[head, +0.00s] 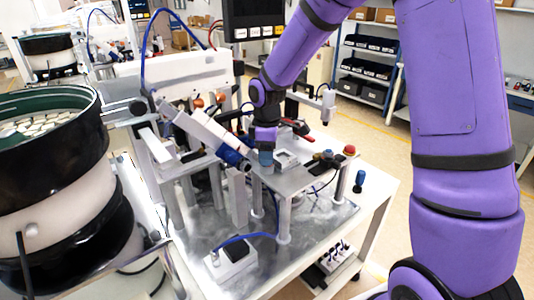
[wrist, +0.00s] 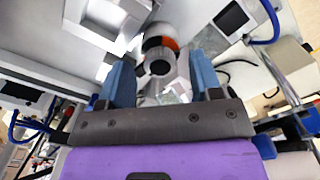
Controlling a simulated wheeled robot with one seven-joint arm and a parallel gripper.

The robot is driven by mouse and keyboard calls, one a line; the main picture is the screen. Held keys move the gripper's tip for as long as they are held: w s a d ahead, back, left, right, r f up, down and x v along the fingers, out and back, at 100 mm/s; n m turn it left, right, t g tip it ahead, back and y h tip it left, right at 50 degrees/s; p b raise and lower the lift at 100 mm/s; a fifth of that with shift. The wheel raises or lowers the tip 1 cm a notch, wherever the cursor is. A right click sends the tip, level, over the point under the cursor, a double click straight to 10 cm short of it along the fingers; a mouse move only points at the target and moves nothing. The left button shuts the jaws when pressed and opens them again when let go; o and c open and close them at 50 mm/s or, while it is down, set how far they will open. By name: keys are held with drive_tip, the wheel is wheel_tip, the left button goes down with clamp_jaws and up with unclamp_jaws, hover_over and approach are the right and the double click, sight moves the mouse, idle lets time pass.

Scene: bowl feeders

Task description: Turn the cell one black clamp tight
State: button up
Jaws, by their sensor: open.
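My gripper (head: 264,158) is low over the raised metal plate (head: 310,178) of the cell, pointing down. In the wrist view its two blue fingers (wrist: 160,62) stand apart. A round part (wrist: 158,60) with a dark ring, a grey end and an orange band shows between and beyond the fingers. I cannot tell whether it touches them or whether it is the clamp. A small black fitting (head: 325,160) lies on the plate, right of my gripper; I cannot tell for sure that it is the black clamp. The fingertips partly merge with the fixture behind them in the head view.
A red-handled part (head: 297,127) and a red button (head: 349,150) are close on the plate. A black-rimmed bowl feeder (head: 50,125) fills the left. Open floor lies to the right.

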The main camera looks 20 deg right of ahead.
drive_tip(key=shift+f, duration=0.25)
drive_tip(key=c, duration=0.9)
